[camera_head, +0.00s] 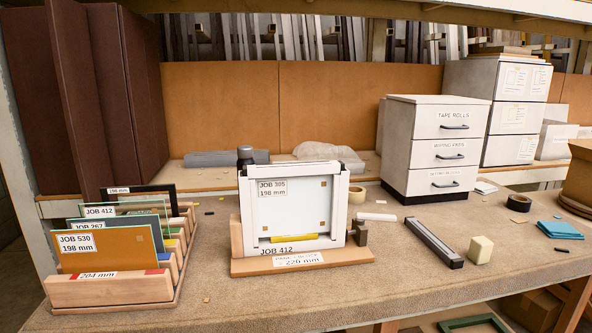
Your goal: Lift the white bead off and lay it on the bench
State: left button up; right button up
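A white frame (242,220) stands upright on a wooden base (345,254) at the middle of the bench. A white strip (292,167), probably the white bead, lies across the frame's top; I cannot tell how it is seated. A clear panel (310,205) in the frame carries a tag reading JOB 305, 198 mm. A yellow piece (293,238) shows at its lower edge. The bench (400,285) has bare room in front and to the right. Neither of my grippers is in view.
A wooden rack (110,290) of labelled panels stands at left. Right of the frame lie a white roll (376,217), a dark bar (434,243), a cream block (480,249) and blue cloths (560,230). A white drawer unit (435,150) stands behind.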

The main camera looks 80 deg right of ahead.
aim_at(286, 169)
jog(key=z, duration=2.7)
jog(key=j+u, duration=0.3)
jog(key=j, duration=0.35)
